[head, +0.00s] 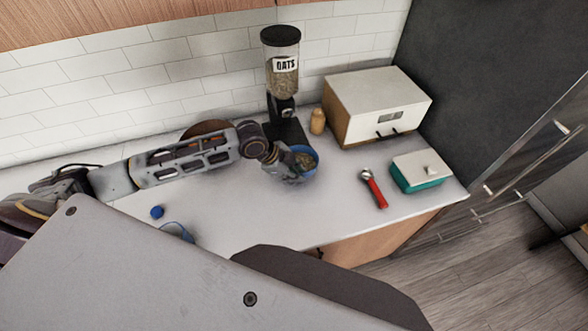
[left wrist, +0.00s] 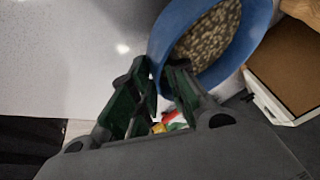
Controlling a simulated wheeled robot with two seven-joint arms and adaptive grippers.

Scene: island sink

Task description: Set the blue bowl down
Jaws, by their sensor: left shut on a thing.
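The blue bowl (head: 311,168) is at the base of the oats dispenser in the head view, with oats inside. It also shows large in the left wrist view (left wrist: 164,43), its rim between my fingers. My left gripper (head: 292,165) is shut on the near left side of the bowl's rim. In the left wrist view its fingers (left wrist: 157,90) pinch the blue wall. Whether the bowl's underside touches the counter (head: 260,215) is hidden. My right gripper is not in view.
The oats dispenser (head: 283,75) stands behind the bowl. A small wooden shaker (head: 318,121) and a bread box (head: 374,103) are to its right. A red-handled tool (head: 375,189) and a teal container (head: 418,176) lie farther right. The counter in front of the bowl is clear.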

